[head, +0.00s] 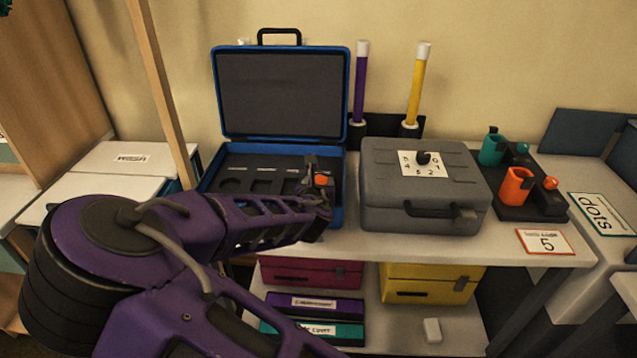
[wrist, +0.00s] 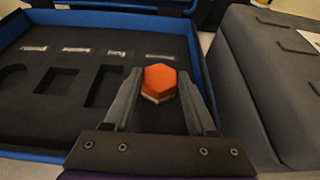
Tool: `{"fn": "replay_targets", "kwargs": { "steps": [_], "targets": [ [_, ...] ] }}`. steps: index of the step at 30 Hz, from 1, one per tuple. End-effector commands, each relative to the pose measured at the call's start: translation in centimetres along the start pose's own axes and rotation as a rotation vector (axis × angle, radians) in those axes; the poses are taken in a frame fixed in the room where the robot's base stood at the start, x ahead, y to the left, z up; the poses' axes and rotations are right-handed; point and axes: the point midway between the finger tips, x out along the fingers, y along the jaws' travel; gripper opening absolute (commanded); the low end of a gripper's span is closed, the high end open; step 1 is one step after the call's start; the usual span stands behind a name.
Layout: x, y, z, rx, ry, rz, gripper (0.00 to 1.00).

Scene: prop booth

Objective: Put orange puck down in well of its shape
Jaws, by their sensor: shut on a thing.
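My gripper (wrist: 160,88) is shut on the orange puck (wrist: 158,80), a six-sided piece with a paler lower side. In the head view, the puck (head: 322,180) shows at the gripper's end, over the right part of the open blue case (head: 214,66). The case's dark foam (wrist: 65,122) has a round well (wrist: 12,80), a square well (wrist: 57,80) and a narrow rectangular well (wrist: 105,88) left of the gripper. A fourth label (wrist: 160,57) is just beyond the puck. Any well below that label is hidden by the puck and fingers.
A closed grey case (head: 425,200) stands close to the right of the blue case. Purple (head: 360,85) and yellow (head: 417,90) rods stand behind it. Teal (head: 492,150) and orange (head: 516,187) cups sit farther right. The blue lid stands open at the back.

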Motion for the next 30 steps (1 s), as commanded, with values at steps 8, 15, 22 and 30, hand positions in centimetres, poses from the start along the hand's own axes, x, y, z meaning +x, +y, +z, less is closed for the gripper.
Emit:
{"fn": "replay_targets", "kwargs": {
  "steps": [8,15,22,30],
  "targets": [
    [0.2,0.0,-0.4,-0.001,0.0,0.001,0.8],
    [0.1,0.0,-0.4,-0.001,0.0,0.0,0.86],
    [-0.5,0.1,0.2,0.0,0.001,0.001,0.86],
    [-5.5,0.2,0.2,-0.002,0.001,0.003,0.86]
  ]
}}
